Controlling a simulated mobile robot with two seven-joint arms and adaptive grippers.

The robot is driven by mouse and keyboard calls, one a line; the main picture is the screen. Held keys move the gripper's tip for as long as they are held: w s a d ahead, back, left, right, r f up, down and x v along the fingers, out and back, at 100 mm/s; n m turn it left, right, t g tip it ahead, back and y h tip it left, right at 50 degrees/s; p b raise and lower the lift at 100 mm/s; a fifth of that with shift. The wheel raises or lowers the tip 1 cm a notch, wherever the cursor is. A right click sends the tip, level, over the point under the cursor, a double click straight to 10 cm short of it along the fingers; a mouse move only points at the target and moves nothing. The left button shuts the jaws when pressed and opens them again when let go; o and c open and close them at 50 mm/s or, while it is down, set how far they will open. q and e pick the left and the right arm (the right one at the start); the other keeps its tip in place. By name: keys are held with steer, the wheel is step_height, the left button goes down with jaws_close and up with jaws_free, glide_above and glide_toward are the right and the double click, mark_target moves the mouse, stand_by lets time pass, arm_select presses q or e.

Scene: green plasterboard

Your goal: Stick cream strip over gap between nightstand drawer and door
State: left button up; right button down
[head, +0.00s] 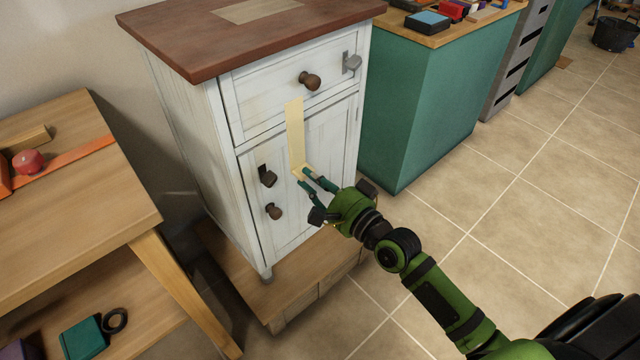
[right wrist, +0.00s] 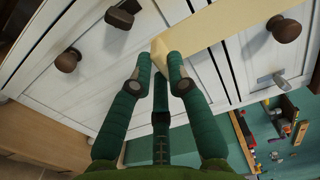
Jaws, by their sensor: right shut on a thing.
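The white nightstand (head: 190,110) has a brown top, a drawer (head: 262,92) above and a door (head: 329,140) below. The cream strip (head: 295,128) runs upright across the gap between the drawer and the door. My right gripper (head: 306,176) is shut on the strip's lower end, in front of the door. In the right wrist view the fingertips (right wrist: 160,66) hold the end of the strip (right wrist: 220,28), which bends there and runs on across the gap. I cannot tell how much of the strip touches the front. My left gripper is not in view.
Round brown knobs (head: 309,80) sit on the drawer and door. The nightstand stands on a low wooden platform (head: 285,295). A green cabinet (head: 425,110) is to the right and a wooden table (head: 75,220) to the left. The tiled floor (head: 540,170) at right is clear.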

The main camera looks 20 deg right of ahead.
steer(key=shift+x, duration=2.4)
steer(key=shift+w+a, duration=0.25)
steer(key=shift+w, duration=0.15)
steer(key=shift+w, duration=0.15)
steer(key=c, duration=1.1)
jaws_free()
glide_toward(294, 167)
steer(key=shift+d+f, duration=0.55)
steer(key=shift+f, duration=0.1)
